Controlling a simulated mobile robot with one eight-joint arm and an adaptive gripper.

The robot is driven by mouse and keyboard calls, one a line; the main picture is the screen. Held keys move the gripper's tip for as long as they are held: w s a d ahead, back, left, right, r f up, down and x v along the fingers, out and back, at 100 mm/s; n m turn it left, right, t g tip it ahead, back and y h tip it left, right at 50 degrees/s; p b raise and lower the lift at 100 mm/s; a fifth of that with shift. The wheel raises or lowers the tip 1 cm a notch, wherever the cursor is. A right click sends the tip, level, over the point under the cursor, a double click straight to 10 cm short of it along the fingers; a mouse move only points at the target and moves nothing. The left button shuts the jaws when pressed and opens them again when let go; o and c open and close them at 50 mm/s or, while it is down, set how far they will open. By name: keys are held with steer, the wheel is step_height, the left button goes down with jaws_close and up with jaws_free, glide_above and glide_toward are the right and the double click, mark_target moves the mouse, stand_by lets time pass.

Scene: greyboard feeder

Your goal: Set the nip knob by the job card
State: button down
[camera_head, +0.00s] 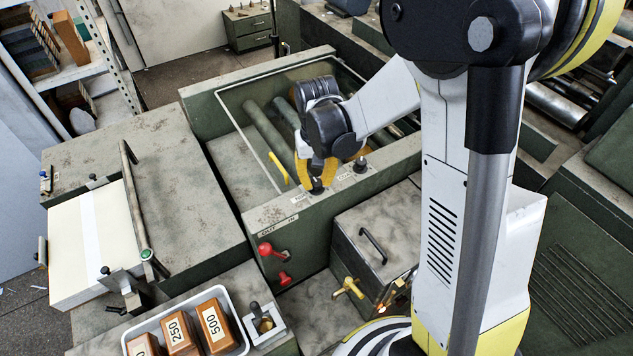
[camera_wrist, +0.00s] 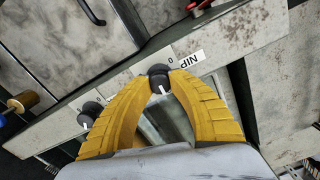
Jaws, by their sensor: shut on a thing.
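The nip knob (camera_wrist: 158,83) is a small black knob with a white pointer mark, on the feeder's grey top rail beside an upside-down NIP label (camera_wrist: 190,60). It stands between the yellow fingertips of my gripper (camera_wrist: 157,72), which is shut on it. The pointer mark faces the bottom of the wrist view. A "0" shows on the rail above the knob. In the head view my gripper (camera_head: 317,176) points down over the rail, with the knob's dark base (camera_head: 317,187) showing below the fingers. I cannot make out a job card in either view.
A second black knob (camera_head: 360,164) stands on the same rail, to the right. A red lever (camera_head: 268,250) juts from the feeder front below. A tray (camera_head: 238,312) with numbered wooden blocks and a stack of board (camera_head: 75,240) are on the left.

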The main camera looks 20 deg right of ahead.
mark_target(317, 182)
steer(key=shift+n, duration=0.3)
steer(key=c, duration=1.2)
jaws_free()
steer(key=shift+o, duration=0.2)
step_height(317, 182, up, 12)
steer(key=shift+s, duration=0.1)
